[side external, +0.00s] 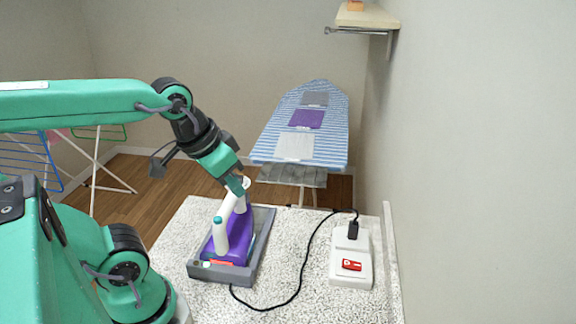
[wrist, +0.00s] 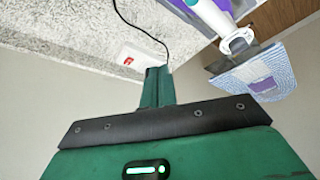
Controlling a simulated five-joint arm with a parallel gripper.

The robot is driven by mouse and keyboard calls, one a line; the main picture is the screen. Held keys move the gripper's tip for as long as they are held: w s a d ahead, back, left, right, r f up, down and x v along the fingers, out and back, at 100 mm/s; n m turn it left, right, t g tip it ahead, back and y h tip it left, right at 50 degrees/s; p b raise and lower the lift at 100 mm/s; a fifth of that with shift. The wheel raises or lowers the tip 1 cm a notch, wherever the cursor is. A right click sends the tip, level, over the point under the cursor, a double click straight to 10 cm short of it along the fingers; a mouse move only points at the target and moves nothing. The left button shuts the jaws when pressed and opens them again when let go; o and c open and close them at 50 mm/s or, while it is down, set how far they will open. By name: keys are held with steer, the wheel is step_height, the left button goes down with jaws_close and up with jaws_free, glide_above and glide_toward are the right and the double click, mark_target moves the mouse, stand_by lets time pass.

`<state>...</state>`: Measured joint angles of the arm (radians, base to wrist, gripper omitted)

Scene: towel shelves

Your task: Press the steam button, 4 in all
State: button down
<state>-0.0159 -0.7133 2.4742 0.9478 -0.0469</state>
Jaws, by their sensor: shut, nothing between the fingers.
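A purple iron (side external: 240,238) with a white handle rests in a grey tray (side external: 262,245) on the speckled worktop. A teal cap (side external: 218,219) sits on top of the handle's near end; I cannot tell for sure whether it is the steam button. My gripper (side external: 238,191) is shut and empty, pointing down by the far end of the handle and partly covering it. I cannot tell whether it touches. In the wrist view, my shut gripper (wrist: 157,72) shows in the middle, with the iron's white handle (wrist: 215,15) at upper right, apart from the fingertips in the picture.
A white power strip (side external: 340,272) with a red switch (side external: 351,265) and a black plug lies to the right. A black cord (side external: 300,285) curves across the worktop. An ironing board (side external: 265,145) stands behind, and a wall shelf (side external: 367,16) is at upper right.

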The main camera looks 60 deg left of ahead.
steer(key=a+n+g, duration=0.2)
steer(key=n+g, duration=0.1)
steer(key=r+n+g+h, duration=0.2)
steer(key=n+g, duration=0.7)
steer(key=n, duration=0.1)
glide_above(220, 217)
steer(key=shift+a, duration=0.2)
steer(key=shift+f, duration=0.15)
steer(key=shift+f, duration=4.3)
steer(key=shift+d+f, duration=0.1)
steer(key=shift+f, duration=0.8)
steer(key=shift+w+r, duration=0.1)
stand_by(0.4)
steer(key=shift+r, duration=0.8)
